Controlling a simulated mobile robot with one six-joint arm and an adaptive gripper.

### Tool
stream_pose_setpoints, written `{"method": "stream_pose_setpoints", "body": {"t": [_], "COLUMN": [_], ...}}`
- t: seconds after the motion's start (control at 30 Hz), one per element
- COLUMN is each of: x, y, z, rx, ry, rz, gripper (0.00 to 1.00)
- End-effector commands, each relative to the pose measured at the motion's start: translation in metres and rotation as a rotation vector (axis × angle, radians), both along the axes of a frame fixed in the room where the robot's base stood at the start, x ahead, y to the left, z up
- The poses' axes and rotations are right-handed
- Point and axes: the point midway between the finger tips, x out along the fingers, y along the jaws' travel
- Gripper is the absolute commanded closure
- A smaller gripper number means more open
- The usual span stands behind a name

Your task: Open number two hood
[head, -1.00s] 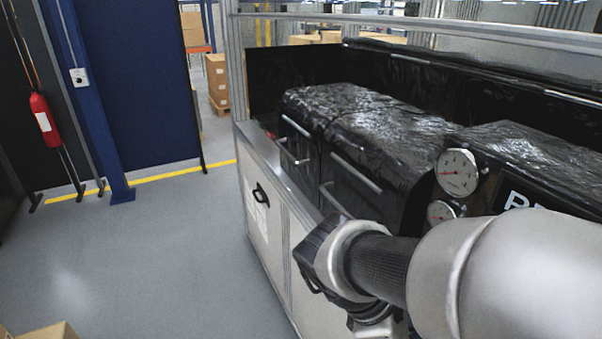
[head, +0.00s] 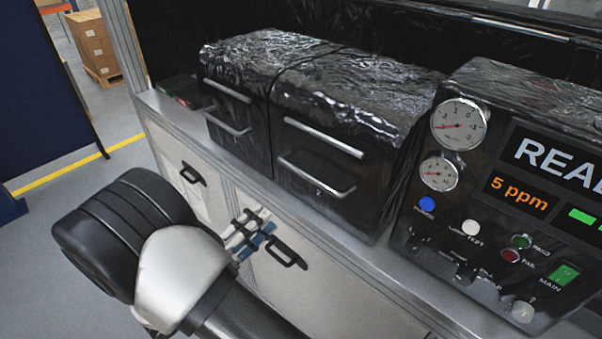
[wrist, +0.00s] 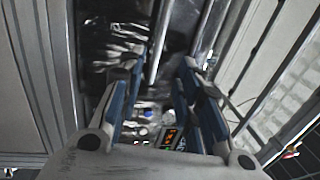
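The number two hood (head: 345,125) is a black, glossy box with a wrinkled top, marked "2", right of a similar black hood (head: 235,95). Its front looks closed. It has an upper silver bar and a lower silver handle (head: 318,178). My gripper (head: 250,232) is below and left of that handle, in front of the white cabinet, apart from the handle. In the wrist view, my gripper (wrist: 164,62) has its two blue-padded fingers spread and nothing held. A silver bar shows beyond them; I cannot tell which bar it is.
A control panel (head: 500,190) with gauges, buttons and a lit display stands right of the hoods. The metal bench edge (head: 320,245) runs below them. Cabinet doors with black handles (head: 285,252) are close to my gripper. Floor is free at left.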

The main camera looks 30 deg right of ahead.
Motion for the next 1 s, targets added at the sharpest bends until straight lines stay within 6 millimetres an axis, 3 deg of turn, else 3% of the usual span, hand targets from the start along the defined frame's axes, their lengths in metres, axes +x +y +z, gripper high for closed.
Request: {"method": "stream_pose_setpoints", "body": {"t": [0.6,0.8,1.0], "x": [0.041,0.05,0.054], "y": [-0.12,-0.144,-0.151], "z": [0.023,0.028,0.031], "rx": [0.005,0.004,0.004], "ry": [-0.004,-0.003,-0.003], "rz": [-0.008,-0.005,-0.003], "gripper": [0.68,0.68,0.68]}}
